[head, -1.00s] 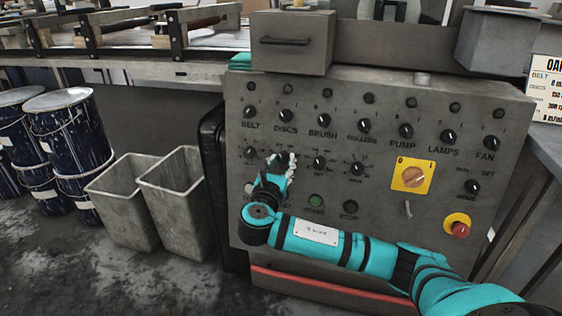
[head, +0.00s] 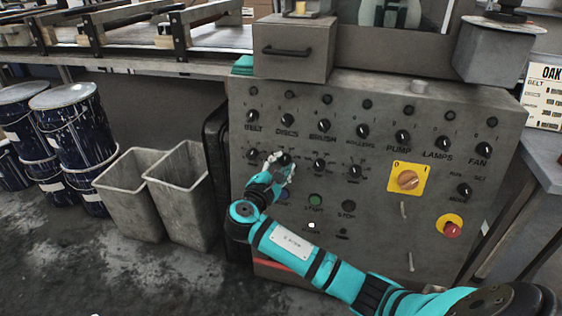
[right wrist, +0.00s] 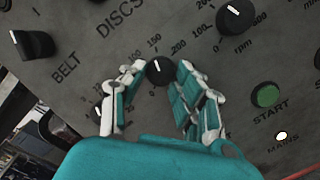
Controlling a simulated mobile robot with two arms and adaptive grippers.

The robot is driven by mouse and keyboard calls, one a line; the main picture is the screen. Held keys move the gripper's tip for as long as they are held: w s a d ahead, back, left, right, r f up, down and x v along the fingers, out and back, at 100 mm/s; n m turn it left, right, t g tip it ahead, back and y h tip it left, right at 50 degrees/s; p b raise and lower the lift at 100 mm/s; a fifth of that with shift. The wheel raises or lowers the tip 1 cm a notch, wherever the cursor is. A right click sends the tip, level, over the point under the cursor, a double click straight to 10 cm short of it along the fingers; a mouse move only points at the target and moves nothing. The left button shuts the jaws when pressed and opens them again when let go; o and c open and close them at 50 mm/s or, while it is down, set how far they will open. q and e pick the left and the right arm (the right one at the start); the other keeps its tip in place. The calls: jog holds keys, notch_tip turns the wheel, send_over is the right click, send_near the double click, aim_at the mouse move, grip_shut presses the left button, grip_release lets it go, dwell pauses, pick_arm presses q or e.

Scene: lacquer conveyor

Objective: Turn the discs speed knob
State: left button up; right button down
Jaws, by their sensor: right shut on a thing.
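The discs speed knob (head: 285,158) is a small round black knob below the DISCS label on the grey control panel (head: 380,215). In the right wrist view the knob (right wrist: 158,70) has a white pointer line, and a printed scale is around it. My right gripper (head: 277,168) reaches the knob from below. In the right wrist view its teal and white fingers (right wrist: 160,82) are on both sides of the knob, shut on it. The fingers and palm hide the lower part of the scale. My left gripper is not in view.
Other black knobs sit close by, such as the brush speed knob (head: 319,165). A green START button (head: 316,200), a yellow-backed main switch (head: 407,180) and a red emergency button (head: 452,229) are on the panel. Grey bins (head: 180,195) and blue drums (head: 72,130) stand left.

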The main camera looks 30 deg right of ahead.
jog(key=m, duration=0.3)
jog(key=shift+a+g, duration=0.1)
jog(key=shift+g, duration=0.3)
jog(key=m, duration=0.3)
jog(key=shift+g+p, duration=0.3)
jog(key=shift+p, duration=0.1)
jog(key=m, duration=0.3)
jog(key=shift+w+m+y, duration=0.1)
jog(key=shift+m+y, duration=0.2)
jog(key=shift+y, duration=0.1)
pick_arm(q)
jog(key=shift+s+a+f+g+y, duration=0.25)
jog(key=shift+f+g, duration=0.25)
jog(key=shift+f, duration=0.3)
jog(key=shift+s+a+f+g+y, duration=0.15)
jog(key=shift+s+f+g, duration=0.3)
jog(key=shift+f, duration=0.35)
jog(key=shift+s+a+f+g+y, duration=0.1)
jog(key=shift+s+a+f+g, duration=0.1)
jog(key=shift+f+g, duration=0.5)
pick_arm(e)
jog(key=shift+r+m+g, duration=0.1)
jog(key=shift+m+g, duration=0.4)
jog(key=shift+m, duration=0.8)
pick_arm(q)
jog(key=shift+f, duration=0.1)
pick_arm(e)
jog(key=c, duration=1)
grip_release()
jog(key=shift+r, duration=0.15)
